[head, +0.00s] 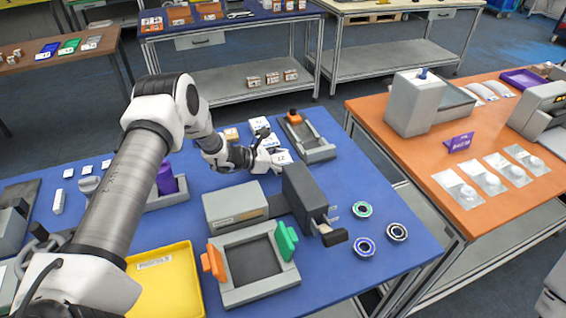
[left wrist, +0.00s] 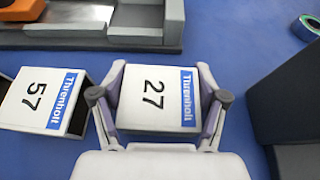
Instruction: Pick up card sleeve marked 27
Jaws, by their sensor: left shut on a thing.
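The card sleeve marked 27 (left wrist: 155,92) is a white box with a blue "Threnholt" band. In the left wrist view it sits between the two fingers of my left gripper (left wrist: 158,105), which is shut on its sides. In the head view the sleeve (head: 283,158) shows at the fingertips of my left gripper (head: 277,160), over the blue table. I cannot tell whether it touches the table. A similar sleeve marked 57 (left wrist: 40,98) lies just left of it in the left wrist view, close to the left finger. My right gripper is not in view.
A grey tray with an orange part (head: 310,143) stands behind the sleeves. A dark grey device (head: 302,195) stands close in front of the gripper. A grey frame (head: 231,299) with orange and green handles, a yellow tray (head: 188,255) and several tape rings (head: 363,209) share the table.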

